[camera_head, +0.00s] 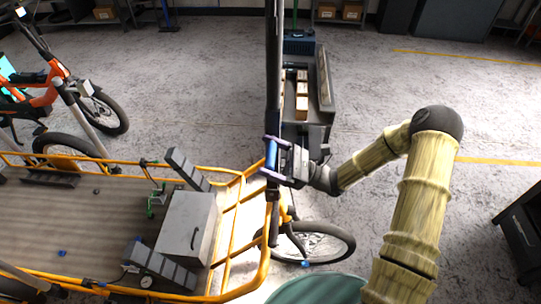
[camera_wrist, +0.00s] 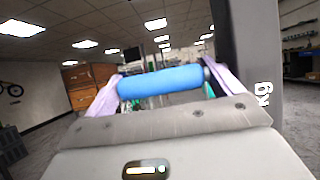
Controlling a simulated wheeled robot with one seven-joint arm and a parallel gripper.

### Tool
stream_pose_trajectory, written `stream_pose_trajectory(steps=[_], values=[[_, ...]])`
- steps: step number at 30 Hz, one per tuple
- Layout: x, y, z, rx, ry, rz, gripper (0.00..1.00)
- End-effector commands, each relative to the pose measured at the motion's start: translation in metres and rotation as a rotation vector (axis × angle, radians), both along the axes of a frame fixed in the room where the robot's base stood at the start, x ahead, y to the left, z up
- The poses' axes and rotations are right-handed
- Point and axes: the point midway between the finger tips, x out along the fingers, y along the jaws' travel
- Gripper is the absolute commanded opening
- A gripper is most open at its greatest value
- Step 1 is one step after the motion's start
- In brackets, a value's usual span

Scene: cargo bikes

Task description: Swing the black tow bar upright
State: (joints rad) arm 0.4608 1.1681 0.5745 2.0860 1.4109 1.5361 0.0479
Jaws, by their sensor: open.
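A tall black bar (camera_head: 273,70) stands upright in the head view, running from the top edge down to the front of the orange-yellow cargo bike. It looks like the tow bar, but I cannot be sure. My gripper (camera_head: 270,157) is beside its lower part, its jaws apart. In the wrist view a blue cylinder (camera_wrist: 160,83) lies crosswise between the purple fingers of my gripper (camera_wrist: 163,78). I cannot tell whether they touch it. A dark grey post (camera_wrist: 258,60) marked "kg" rises close on the right there. The bar's lower end is partly hidden.
The cargo bike's deck (camera_head: 75,215) carries a grey box (camera_head: 186,228). A dark cart (camera_head: 318,120) with boxes stands behind my gripper. An orange bike (camera_head: 45,95) is at the left. Open floor (camera_head: 400,90) lies to the right.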

Motion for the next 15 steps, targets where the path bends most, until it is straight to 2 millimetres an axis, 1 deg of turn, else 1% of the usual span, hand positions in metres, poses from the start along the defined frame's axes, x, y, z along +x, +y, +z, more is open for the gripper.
stream_pose_trajectory(steps=[4, 8, 15], values=[[0.001, -0.005, -0.003, 0.001, -0.001, -0.003, 0.91], [0.000, -0.019, -0.011, 0.002, -0.001, -0.004, 0.91], [-0.001, -0.059, -0.034, 0.001, 0.001, -0.005, 0.91]])
